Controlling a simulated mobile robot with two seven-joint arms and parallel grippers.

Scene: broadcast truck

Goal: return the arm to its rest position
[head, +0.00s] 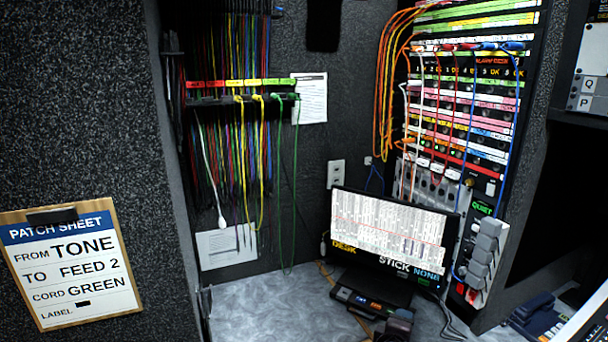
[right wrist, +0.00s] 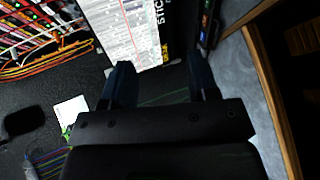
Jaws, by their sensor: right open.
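My right gripper (right wrist: 160,82) shows in the right wrist view with its two dark fingers apart and nothing visible between them. Beyond its fingertips is the monitor (right wrist: 135,35) with a white listing on its screen. Neither arm shows in the head view, and my left gripper is in neither view. In the head view a patch sheet (head: 72,262) on a clipboard at the left reads from TONE to FEED 2, cord GREEN. Green cords (head: 283,170) hang from the cord rack in the corner. The patch bay (head: 465,110) with labelled rows stands at the right.
The monitor (head: 388,232) stands on the grey counter (head: 262,305), with small devices (head: 365,305) in front of it. Orange cables (head: 388,85) loop beside the patch bay. A keypad (head: 535,308) sits at the lower right. The counter left of the monitor is clear.

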